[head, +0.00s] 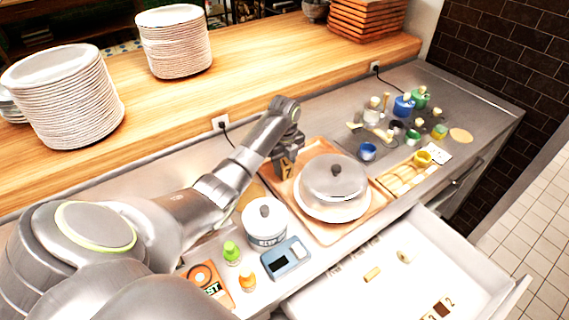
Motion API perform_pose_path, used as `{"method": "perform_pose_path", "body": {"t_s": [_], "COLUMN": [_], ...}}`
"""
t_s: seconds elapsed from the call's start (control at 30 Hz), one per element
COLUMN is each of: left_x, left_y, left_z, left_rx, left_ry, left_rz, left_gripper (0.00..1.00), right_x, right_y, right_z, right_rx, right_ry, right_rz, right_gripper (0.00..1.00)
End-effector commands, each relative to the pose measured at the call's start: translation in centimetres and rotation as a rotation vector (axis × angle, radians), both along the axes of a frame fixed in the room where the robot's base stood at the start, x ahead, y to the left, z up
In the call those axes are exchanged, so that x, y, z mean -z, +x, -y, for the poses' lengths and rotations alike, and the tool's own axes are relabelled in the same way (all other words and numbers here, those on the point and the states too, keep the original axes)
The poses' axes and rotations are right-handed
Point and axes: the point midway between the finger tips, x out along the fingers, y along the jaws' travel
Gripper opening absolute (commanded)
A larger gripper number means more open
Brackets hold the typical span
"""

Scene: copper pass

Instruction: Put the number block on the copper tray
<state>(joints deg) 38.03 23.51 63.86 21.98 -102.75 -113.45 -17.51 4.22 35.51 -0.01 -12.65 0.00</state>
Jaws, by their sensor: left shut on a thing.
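The copper tray (326,231) lies on the steel counter in the middle of the view. A silver domed lid (334,180) on a white plate covers most of it. My left gripper (286,160) is shut on the number block (284,170), a small wood-coloured block with a dark mark on its face. It holds the block at the tray's back left corner, left of the dome. The fingers hide part of the block, and I cannot tell whether it touches the tray. My right gripper is not in view.
A white lidded pot (264,223), a blue scale (286,258) and small bottles (232,252) stand front left. Paint pots (404,106) and a wooden palette (408,175) are at right. An open white drawer (400,285) holds small pieces. Plate stacks (174,42) stand behind.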

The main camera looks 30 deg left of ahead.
Motion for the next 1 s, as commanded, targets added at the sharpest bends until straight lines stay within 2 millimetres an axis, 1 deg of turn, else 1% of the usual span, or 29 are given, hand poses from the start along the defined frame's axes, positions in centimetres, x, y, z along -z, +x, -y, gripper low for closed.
{"method": "perform_pose_path", "body": {"t_s": [0.03, 0.17, 0.2, 0.43, 0.57, 0.67, 0.77, 0.9, 1.0], "left_x": [0.1, 0.1, 0.1, 0.1, -0.5, -1.8, -3.9, -7.6, -9.4], "left_y": [0.0, 0.0, 0.0, 0.0, 0.1, 0.1, 0.2, 0.2, 0.0], "left_z": [0.0, 0.0, 0.0, 0.0, 0.0, 0.0, -0.1, 0.0, 0.0], "left_rx": [0.0, 0.0, 0.0, 0.0, 0.0, 0.001, 0.001, 0.001, 0.0], "left_ry": [-0.001, -0.001, -0.001, -0.001, 0.0, 0.0, 0.001, 0.001, -0.001], "left_rz": [-0.001, -0.001, -0.001, 0.0, 0.003, 0.005, 0.007, 0.007, -0.002], "left_gripper": [0.38, 0.55, 0.58, 0.58, 0.58, 0.58, 0.58, 0.58, 0.58], "right_x": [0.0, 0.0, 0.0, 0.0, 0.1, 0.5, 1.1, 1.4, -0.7], "right_y": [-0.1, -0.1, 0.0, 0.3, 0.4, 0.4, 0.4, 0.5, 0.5], "right_z": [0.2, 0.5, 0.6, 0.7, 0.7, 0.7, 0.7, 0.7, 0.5], "right_rx": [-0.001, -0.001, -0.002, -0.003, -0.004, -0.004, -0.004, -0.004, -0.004], "right_ry": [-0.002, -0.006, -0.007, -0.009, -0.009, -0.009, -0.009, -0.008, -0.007], "right_rz": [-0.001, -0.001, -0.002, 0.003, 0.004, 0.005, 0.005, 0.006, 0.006], "right_gripper": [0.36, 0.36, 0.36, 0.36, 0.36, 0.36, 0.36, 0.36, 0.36]}}
